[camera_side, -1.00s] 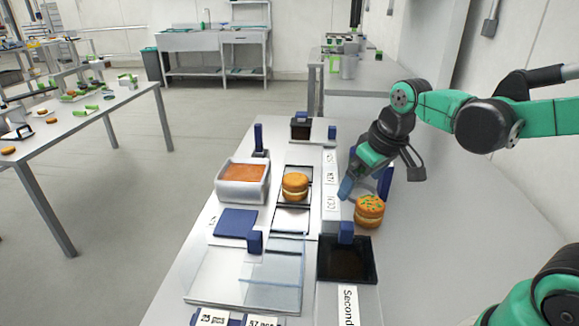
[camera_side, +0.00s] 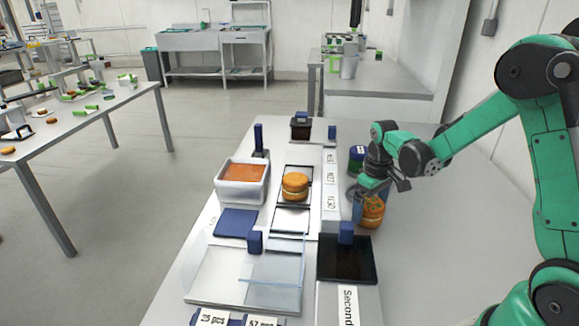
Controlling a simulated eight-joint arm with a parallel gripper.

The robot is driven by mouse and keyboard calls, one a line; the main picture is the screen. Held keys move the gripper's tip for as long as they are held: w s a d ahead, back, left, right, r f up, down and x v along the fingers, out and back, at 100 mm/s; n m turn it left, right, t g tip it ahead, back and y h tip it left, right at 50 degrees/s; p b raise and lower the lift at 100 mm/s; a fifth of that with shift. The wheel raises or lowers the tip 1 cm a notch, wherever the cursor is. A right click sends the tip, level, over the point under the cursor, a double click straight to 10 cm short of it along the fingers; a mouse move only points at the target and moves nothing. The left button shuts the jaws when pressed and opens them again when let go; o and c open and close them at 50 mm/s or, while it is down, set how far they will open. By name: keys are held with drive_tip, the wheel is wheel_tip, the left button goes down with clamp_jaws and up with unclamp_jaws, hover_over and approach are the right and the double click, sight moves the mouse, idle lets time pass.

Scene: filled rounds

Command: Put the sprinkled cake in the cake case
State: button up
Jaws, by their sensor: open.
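The sprinkled cake (camera_side: 373,213), an orange-brown filled round with green bits on top, sits on the table right of the white labelled strip. My gripper (camera_side: 368,206) is open and points down at the cake. One blue finger shows at the cake's left side and covers part of it; the other finger is hidden, and I cannot tell whether either touches. A clear-walled case (camera_side: 205,280) with a glassy panel stands at the front left; it looks like the cake case. A plain filled cake (camera_side: 295,186) stands on a dark plate in the middle row.
A black square tray (camera_side: 347,258) lies in front of the sprinkled cake, with a blue block (camera_side: 346,233) at its back edge. A white tub of orange filling (camera_side: 243,182) and a dark can (camera_side: 357,158) stand nearby. The table's right side is clear.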

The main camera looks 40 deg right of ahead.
drive_tip(key=shift+f, duration=0.3)
drive_tip(key=c, duration=0.7)
drive_tip(key=shift+o, duration=0.2)
drive_tip(key=shift+r, duration=0.1)
